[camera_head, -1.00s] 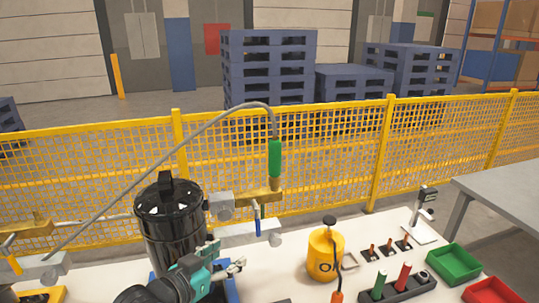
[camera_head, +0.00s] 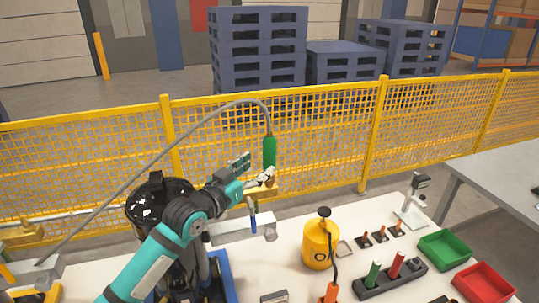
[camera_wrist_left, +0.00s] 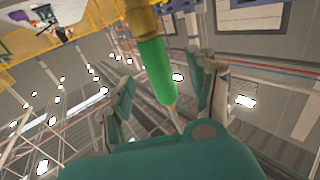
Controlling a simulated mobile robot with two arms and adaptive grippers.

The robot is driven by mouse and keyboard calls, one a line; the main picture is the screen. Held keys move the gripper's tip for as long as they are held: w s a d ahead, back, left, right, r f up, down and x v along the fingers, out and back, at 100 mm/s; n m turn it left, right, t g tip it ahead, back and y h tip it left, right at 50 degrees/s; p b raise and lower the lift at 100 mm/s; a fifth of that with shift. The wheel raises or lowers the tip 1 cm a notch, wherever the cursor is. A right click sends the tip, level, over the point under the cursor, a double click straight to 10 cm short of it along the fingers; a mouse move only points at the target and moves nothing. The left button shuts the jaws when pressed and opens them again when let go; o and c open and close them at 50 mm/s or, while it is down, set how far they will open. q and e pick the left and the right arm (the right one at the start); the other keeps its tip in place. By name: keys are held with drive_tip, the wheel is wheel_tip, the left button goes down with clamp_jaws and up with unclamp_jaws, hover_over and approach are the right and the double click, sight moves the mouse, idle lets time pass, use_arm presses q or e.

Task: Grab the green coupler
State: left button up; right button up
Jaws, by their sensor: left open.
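The green coupler (camera_head: 270,152) hangs upright at the end of a grey hose (camera_head: 190,129), above a brass fitting beside the black tank (camera_head: 157,200). My left gripper (camera_head: 254,168) is open just left of the coupler, its fingers pointing towards it. In the left wrist view the green coupler (camera_wrist_left: 156,72) shows between the two spread fingers of my left gripper (camera_wrist_left: 163,88), with a gap on either side. Its brass end points to the top of that picture. I cannot tell how deep it sits between the fingers. My right gripper is not in view.
A yellow oil can (camera_head: 318,245) stands on the white table. To its right are a dark holder (camera_head: 390,282) with green and red pieces, a green bin (camera_head: 444,250) and a red bin (camera_head: 484,284). A yellow mesh fence (camera_head: 330,140) runs behind. A valve with a blue handle (camera_head: 254,218) sits below the coupler.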

sight(265, 162)
use_arm(q)
drive_tip(key=shift+w+d+r, duration=0.1)
drive_tip(key=shift+w+d, duration=0.05)
drive_tip(key=shift+d, duration=0.05)
drive_tip(key=shift+w+d+r+p, duration=0.1)
drive_tip(key=shift+w+d+p, duration=0.15)
drive_tip(key=shift+p, duration=0.2)
drive_tip(key=p+x, duration=0.1)
drive_tip(key=x, duration=0.2)
drive_tip(key=shift+w+d+p, duration=0.2)
drive_tip(key=shift+p, duration=0.15)
drive_tip(key=shift+w+d+f, duration=0.2)
drive_tip(key=shift+w+d, duration=0.1)
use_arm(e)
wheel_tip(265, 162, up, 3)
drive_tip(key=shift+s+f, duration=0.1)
use_arm(q)
drive_tip(key=shift+a, duration=0.1)
drive_tip(key=shift+c, duration=0.8)
clamp_jaws()
